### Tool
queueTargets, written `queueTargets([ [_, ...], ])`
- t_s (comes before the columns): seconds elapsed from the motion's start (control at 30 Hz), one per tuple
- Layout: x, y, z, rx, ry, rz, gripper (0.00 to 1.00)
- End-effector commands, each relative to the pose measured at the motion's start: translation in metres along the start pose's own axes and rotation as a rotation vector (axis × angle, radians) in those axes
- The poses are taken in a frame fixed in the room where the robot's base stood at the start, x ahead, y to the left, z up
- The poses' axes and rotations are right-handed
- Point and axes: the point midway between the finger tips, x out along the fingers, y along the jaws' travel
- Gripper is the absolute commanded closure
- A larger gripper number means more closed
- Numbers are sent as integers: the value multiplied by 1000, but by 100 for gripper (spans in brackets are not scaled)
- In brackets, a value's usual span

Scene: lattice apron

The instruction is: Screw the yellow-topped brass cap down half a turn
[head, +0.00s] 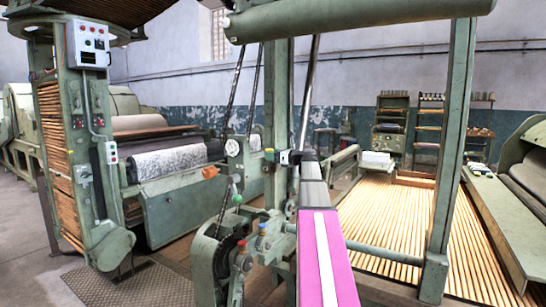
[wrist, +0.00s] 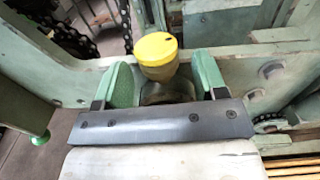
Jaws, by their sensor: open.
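The yellow-topped brass cap (wrist: 157,47) stands between the two green fingers of my gripper (wrist: 163,77) in the wrist view. The fingers are open, one on each side, with a visible gap to the cap. A dark mark shows on its yellow top. The brass body below is partly visible, and its lower end is hidden by my gripper's dark bar. In the head view a small yellow top (head: 268,151) shows at the machine frame, beside my gripper (head: 276,157), too small to show detail.
A green machine beam (wrist: 275,75) runs behind the cap, and a chain (wrist: 75,40) hangs at the left. Lower on the machine in the head view are a blue knob (head: 262,228), a red knob (head: 241,246) and a green knob (head: 237,198). A green upright (head: 452,130) stands right.

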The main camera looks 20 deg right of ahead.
Motion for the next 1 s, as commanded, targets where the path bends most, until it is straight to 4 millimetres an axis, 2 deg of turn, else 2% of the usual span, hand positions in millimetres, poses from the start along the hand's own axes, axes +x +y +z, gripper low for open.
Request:
queueTargets([
  [0.3,2,0,0,0,0,0,35],
  [0.37,2,0,0,0,0,0,54],
  [0.4,2,0,0,0,0,0,67],
  [0.47,2,0,0,0,0,0,84],
  [0.67,2,2,0,1,0,-15,84],
  [1.0,2,7,-1,2,1,-219,84],
])
